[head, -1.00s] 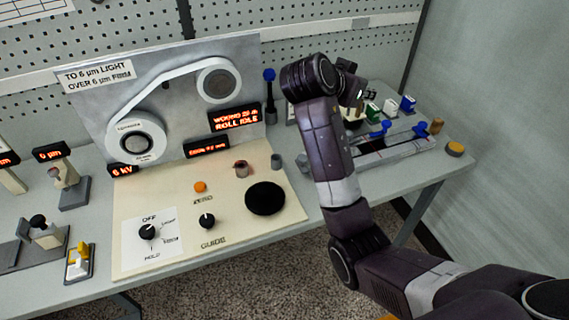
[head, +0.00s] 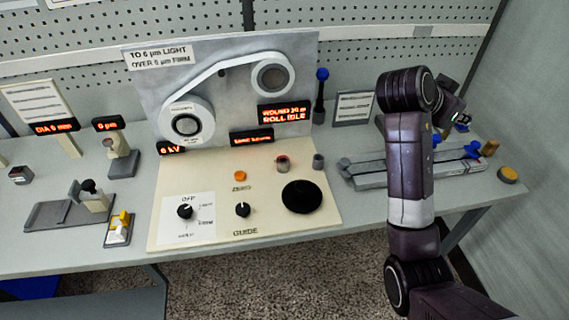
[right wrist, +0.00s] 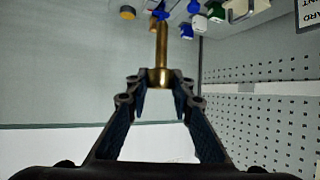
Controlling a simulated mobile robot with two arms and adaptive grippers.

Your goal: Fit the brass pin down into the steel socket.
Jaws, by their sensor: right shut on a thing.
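The brass pin (right wrist: 162,45) is a slim rod with a wider collar, held in my right gripper (right wrist: 160,92). The fingers close on its collar end and the rod points away from the wrist, clear of the bench. In the head view my right gripper (head: 455,112) is over the right end of the bench, partly hidden by my arm; the pin cannot be made out there. A small grey cylinder (head: 318,161) stands at the right edge of the cream panel and may be the steel socket; I cannot see its opening. My left gripper is not in view.
A cream control panel (head: 215,236) with knobs and a black disc (head: 301,196) fills the bench middle. A grey spool board (head: 230,85) stands behind it. A grey rail fixture (head: 375,180) lies right, with a tan cylinder (head: 490,147) and yellow button (head: 508,174) beyond.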

